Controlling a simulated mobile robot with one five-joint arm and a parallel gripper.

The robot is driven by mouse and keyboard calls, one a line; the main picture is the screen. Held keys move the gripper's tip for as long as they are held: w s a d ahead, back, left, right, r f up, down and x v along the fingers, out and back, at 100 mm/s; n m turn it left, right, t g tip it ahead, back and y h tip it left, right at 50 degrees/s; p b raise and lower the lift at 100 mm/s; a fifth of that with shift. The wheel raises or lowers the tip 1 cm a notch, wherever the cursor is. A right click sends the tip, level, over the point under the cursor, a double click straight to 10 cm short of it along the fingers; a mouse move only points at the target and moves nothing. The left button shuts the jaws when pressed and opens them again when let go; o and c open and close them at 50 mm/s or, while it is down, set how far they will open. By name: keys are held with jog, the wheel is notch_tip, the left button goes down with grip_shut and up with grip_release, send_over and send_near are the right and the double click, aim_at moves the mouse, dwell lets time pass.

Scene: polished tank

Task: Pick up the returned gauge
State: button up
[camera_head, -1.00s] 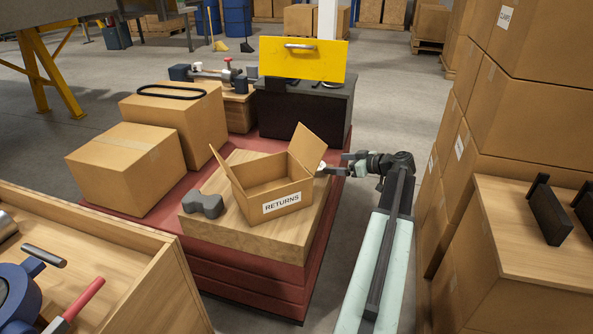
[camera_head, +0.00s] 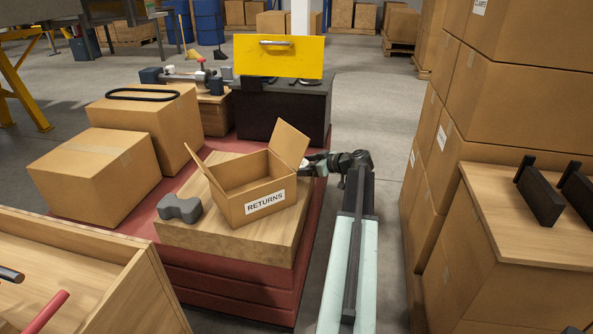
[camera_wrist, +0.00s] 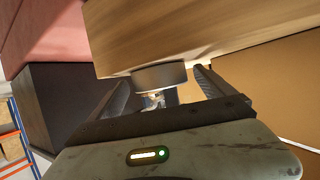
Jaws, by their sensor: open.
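The gauge (camera_wrist: 160,77) shows in the wrist view as a grey round body with a metal stem, at the edge of a wooden block. My gripper (camera_wrist: 165,88) is open, with one dark finger on each side of it; I cannot tell whether either finger touches. In the head view my gripper (camera_head: 312,165) reaches in from the right, just beside the open RETURNS box (camera_head: 236,200). Only a small pale part of the gauge (camera_head: 307,166) shows there, between the box and the jaws.
The wooden block (camera_head: 220,238) under the box rests on a red platform (camera_head: 230,283). A grey dumbbell-shaped piece (camera_head: 180,208) lies left of the box. A black case with a yellow lid (camera_head: 278,58) stands behind. Stacked cartons (camera_head: 500,110) rise on the right.

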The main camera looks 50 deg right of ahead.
jog(key=shift+w+f, duration=0.2)
jog(key=shift+w, duration=0.2)
jog(key=shift+r, duration=0.1)
jog(key=shift+c, duration=0.3)
jog(key=c, duration=1.7)
jog(key=shift+r+p, duration=0.45)
jog(key=shift+p, duration=0.15)
notch_tip(320, 180, up, 3)
jog(key=p, duration=0.3)
jog(key=shift+r, duration=0.1)
jog(key=s+a, duration=0.2)
jog(key=s, duration=0.3)
jog(key=s+a, duration=0.2)
jog(key=s, duration=0.3)
jog(key=s+a+p, duration=0.1)
jog(key=s+a, duration=0.1)
jog(key=s, duration=0.3)
jog(key=shift+a+r, duration=0.25)
jog(key=shift+r, duration=0.15)
